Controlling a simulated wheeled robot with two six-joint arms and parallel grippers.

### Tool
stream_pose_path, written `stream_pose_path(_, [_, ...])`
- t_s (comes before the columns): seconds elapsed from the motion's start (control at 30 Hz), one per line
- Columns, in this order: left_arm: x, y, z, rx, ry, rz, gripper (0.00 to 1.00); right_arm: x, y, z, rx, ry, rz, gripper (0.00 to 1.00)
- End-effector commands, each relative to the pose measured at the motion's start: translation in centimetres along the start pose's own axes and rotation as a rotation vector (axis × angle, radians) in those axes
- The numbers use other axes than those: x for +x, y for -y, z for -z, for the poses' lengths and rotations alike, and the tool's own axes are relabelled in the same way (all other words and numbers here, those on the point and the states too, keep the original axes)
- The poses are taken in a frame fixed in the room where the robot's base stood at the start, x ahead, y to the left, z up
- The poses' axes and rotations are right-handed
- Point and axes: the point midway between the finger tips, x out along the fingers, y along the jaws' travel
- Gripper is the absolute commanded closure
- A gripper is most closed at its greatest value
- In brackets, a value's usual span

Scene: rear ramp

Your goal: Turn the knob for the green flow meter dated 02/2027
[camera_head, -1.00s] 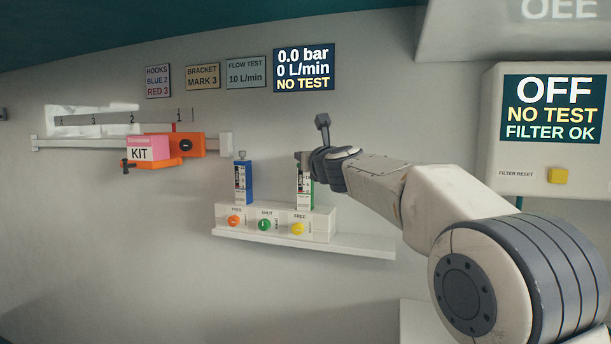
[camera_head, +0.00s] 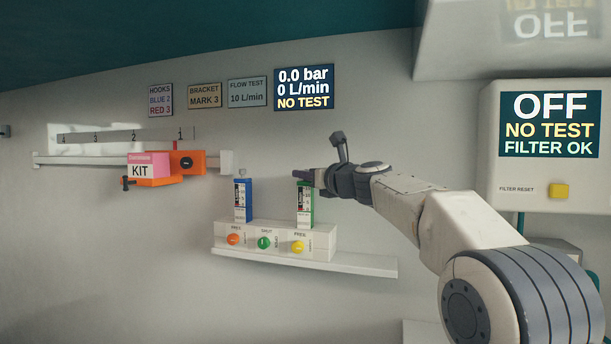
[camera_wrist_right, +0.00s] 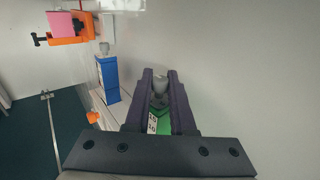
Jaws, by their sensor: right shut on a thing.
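The green flow meter (camera_head: 305,207) stands upright at the right of the white block, with a small scale label on its face. Its date is too small to read. My right gripper (camera_head: 303,176) is at its top; in the right wrist view the two dark fingers (camera_wrist_right: 160,84) are shut on the grey knob (camera_wrist_right: 160,82) above the green body (camera_wrist_right: 164,120). The blue flow meter (camera_head: 243,201) stands to the left with its own grey knob (camera_wrist_right: 104,48) free. My left gripper is not in view.
The white block (camera_head: 323,242) carries orange (camera_head: 233,239), green (camera_head: 264,242) and yellow (camera_head: 298,247) round controls below the meters. An orange clamp with a pink KIT box (camera_head: 148,166) hangs on a rail at left. A display (camera_head: 304,89) reads 0.0 bar, 0 L/min, NO TEST.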

Motion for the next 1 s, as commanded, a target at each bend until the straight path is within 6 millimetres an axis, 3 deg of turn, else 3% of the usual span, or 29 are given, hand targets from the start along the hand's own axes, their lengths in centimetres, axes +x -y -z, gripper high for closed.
stream_pose_path(0.03, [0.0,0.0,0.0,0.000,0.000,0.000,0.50,0.0,0.0,0.1,0.000,-0.001,0.001,0.70])
stream_pose_path(0.1, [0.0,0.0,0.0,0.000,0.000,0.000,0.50,0.0,0.0,0.1,0.000,-0.001,0.001,0.47])
stream_pose_path(0.5, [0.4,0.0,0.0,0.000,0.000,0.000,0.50,-0.6,0.0,0.1,0.000,0.001,0.002,0.47])
stream_pose_path(1.0, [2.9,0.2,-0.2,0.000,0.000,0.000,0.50,-9.3,0.1,0.1,-0.002,0.000,0.004,0.47])
